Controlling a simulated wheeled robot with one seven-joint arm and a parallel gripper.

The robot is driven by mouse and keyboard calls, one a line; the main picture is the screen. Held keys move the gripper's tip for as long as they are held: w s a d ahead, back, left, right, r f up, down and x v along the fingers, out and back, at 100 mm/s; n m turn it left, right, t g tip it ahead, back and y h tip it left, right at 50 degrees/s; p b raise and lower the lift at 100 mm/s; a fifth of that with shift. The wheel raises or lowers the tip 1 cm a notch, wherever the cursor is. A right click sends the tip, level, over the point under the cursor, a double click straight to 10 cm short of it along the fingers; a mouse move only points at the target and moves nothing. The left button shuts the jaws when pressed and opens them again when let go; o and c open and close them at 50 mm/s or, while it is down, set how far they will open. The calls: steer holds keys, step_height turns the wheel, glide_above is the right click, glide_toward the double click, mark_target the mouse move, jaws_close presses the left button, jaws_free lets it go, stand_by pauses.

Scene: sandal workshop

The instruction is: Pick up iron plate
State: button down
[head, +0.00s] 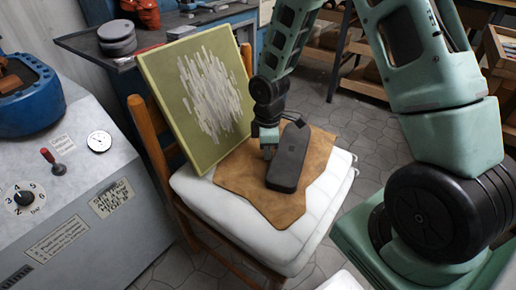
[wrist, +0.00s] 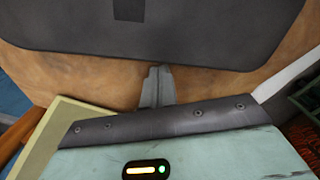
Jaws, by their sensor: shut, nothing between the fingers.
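The iron plate appears to be the long dark grey block (head: 290,155) with rounded ends, lying on a piece of brown leather (head: 240,172) on the chair's white cushion. In the wrist view the dark plate (wrist: 210,40) fills the top, with a darker rectangular patch on it. My gripper (head: 268,153) is just left of the plate, low over the leather. In the wrist view my gripper's fingers (wrist: 156,82) are together and empty, close to the plate's near edge. Whether the fingertips touch the plate or leather I cannot tell.
A framed green panel with pale streaks (head: 198,90) leans on the chair back (head: 150,145), left of my gripper. A grey machine (head: 70,190) stands at left. A workbench (head: 160,40) is behind. Tiled floor (head: 345,115) is free at right of the chair.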

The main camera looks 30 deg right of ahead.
mark_target(278, 151)
steer(key=shift+s+d, duration=0.2)
steer(key=shift+d, duration=0.15)
steer(key=shift+d, duration=0.1)
steer(key=shift+s+d+r+p, duration=0.2)
steer(key=shift+s+d+p, duration=0.25)
steer(key=shift+d+p, duration=0.25)
steer(key=shift+s+d+f, duration=0.1)
steer(key=shift+d, duration=0.1)
steer(key=shift+f, duration=0.1)
steer(key=shift+a, duration=0.1)
